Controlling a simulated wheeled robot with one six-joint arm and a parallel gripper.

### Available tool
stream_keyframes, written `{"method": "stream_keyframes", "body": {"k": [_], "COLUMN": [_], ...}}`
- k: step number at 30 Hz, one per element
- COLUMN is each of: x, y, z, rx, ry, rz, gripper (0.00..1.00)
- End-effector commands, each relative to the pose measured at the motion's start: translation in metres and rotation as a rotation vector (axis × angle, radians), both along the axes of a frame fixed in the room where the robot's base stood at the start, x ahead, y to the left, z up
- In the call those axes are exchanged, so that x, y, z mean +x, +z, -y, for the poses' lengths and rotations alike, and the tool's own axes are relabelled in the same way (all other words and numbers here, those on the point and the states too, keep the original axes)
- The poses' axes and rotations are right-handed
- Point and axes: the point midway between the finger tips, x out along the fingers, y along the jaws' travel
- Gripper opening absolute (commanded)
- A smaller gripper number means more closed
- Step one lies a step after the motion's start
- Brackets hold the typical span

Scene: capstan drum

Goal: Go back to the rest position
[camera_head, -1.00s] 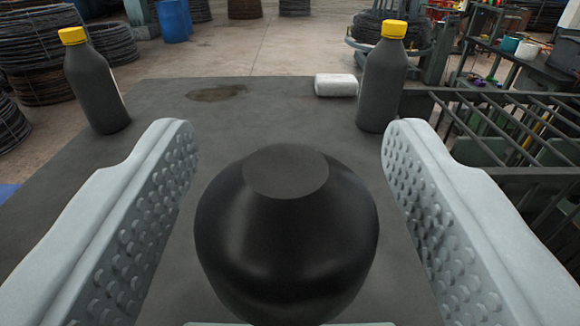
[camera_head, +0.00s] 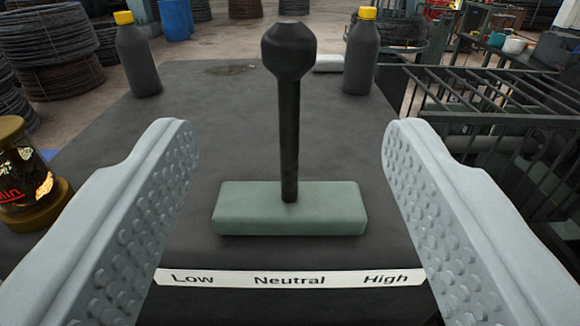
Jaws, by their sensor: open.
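My gripper (camera_head: 288,135) is open and empty, its two pale studded fingers wide apart at the left and right of the view. Ahead of it, between the fingers in the picture, a black lever (camera_head: 289,125) with a knob on top stands about upright. The lever rises from a green base block (camera_head: 290,222) on the dark table. A white label strip (camera_head: 290,279) in front of the block reads Low, Neutral, High. The lever's foot is nearest above the word Neutral. The fingers do not touch the lever.
Two dark bottles with yellow caps stand behind, one left (camera_head: 138,58) and one right (camera_head: 361,55). A white object (camera_head: 328,63) lies behind the lever. A glass jar (camera_head: 24,180) stands at the left edge. A metal rack (camera_head: 490,100) is at the right. The dark table (camera_head: 215,120) is otherwise largely clear.

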Motion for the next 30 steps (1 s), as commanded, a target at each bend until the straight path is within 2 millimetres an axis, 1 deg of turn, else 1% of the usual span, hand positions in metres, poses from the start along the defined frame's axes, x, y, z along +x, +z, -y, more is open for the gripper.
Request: {"method": "stream_keyframes", "body": {"k": [1, 4, 18, 21, 23, 26, 30], "x": [-0.004, -0.009, -0.01, -0.014, -0.021, -0.04, -0.076], "y": [0.0, 0.001, 0.0, -0.002, -0.006, -0.017, -0.041], "z": [0.0, 0.0, 0.0, -0.004, -0.011, -0.028, -0.056], "rx": [0.0, 0.0, 0.0, 0.001, 0.004, 0.008, 0.015], "ry": [0.0, 0.0, 0.001, 0.0, -0.003, -0.009, -0.027], "rz": [0.001, 0.001, 0.0, -0.005, -0.012, -0.033, -0.068], "gripper": [0.58, 0.58, 0.58, 0.58, 0.58, 0.58, 0.58]}}
